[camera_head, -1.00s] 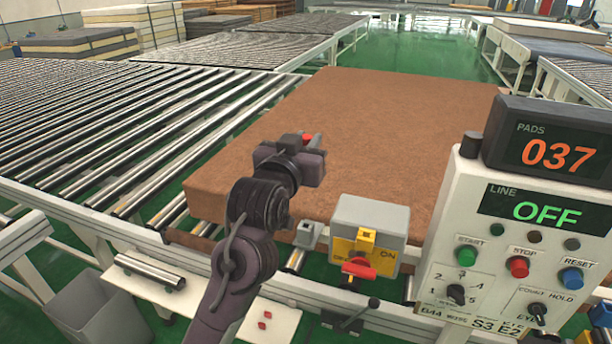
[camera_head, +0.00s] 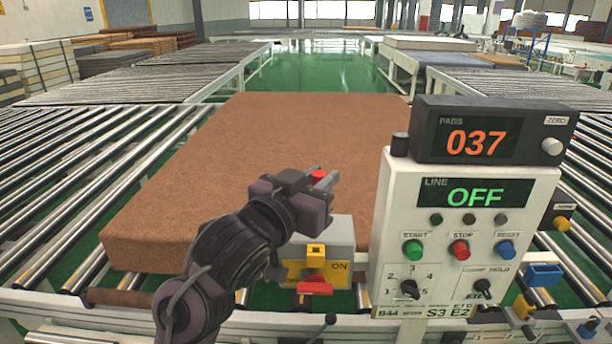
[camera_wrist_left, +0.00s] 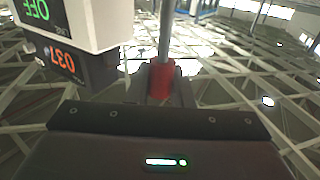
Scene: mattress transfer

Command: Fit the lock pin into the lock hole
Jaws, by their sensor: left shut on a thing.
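My left gripper (camera_head: 324,180) is shut on the lock pin, whose red part (camera_head: 319,175) shows between the fingers. In the left wrist view the red part (camera_wrist_left: 160,80) sits between the fingers (camera_wrist_left: 160,99), with a grey metal rod (camera_wrist_left: 165,32) standing out beyond it. The gripper is above the grey switch box (camera_head: 340,232) and appears apart from it. The box has a yellow front marked ON, a red handle (camera_head: 314,287) and a yellow block (camera_head: 316,252) above the handle. I cannot make out the lock hole. My right gripper is not in view.
A brown mattress (camera_head: 250,150) lies on the rollers behind the gripper. A white control panel (camera_head: 400,215) stands close on the right, with a PADS display (camera_head: 480,142) on top; both also show in the left wrist view. Roller conveyor (camera_head: 60,160) fills the left.

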